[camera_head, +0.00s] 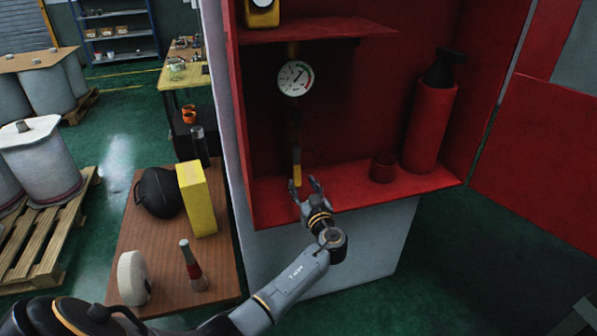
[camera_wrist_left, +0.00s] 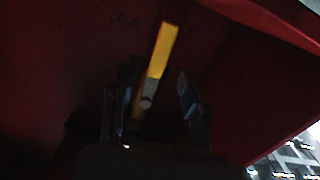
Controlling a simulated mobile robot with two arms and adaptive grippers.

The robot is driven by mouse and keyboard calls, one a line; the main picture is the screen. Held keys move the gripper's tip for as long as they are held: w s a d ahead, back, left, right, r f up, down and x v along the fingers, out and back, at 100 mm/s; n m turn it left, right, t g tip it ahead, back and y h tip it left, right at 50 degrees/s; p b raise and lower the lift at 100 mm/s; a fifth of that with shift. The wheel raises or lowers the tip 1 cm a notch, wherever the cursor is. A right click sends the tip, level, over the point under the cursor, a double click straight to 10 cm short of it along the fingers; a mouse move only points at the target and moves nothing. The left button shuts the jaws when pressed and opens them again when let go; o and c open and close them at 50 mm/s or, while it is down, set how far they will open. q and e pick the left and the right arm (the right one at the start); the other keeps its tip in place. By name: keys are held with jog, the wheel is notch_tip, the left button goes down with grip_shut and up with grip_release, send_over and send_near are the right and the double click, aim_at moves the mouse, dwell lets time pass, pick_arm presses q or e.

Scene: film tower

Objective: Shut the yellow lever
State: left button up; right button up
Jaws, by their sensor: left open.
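The yellow lever (camera_head: 297,175) hangs down inside the red cabinet (camera_head: 345,185), below a round white gauge (camera_head: 296,78). In the left wrist view the lever (camera_wrist_left: 161,52) runs at a slant, yellow with a grey end. My left gripper (camera_head: 311,186) is open at the cabinet's lower shelf, right by the lever's lower end. In the left wrist view its two fingers (camera_wrist_left: 152,100) stand apart on either side of the lever's grey end. I cannot tell whether either finger touches it. My right gripper is not in view.
A red fire extinguisher (camera_head: 430,120) and a small red cup (camera_head: 383,167) stand on the shelf to the right. The cabinet's red door (camera_head: 540,150) is open. A wooden table (camera_head: 150,240) with a yellow box (camera_head: 197,199) and a black kettle-like object (camera_head: 158,191) is at left.

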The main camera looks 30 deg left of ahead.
aim_at(298, 174)
pick_arm(q)
jog(key=shift+p+x, duration=0.45)
jog(key=shift+x, duration=2.1)
grip_shut()
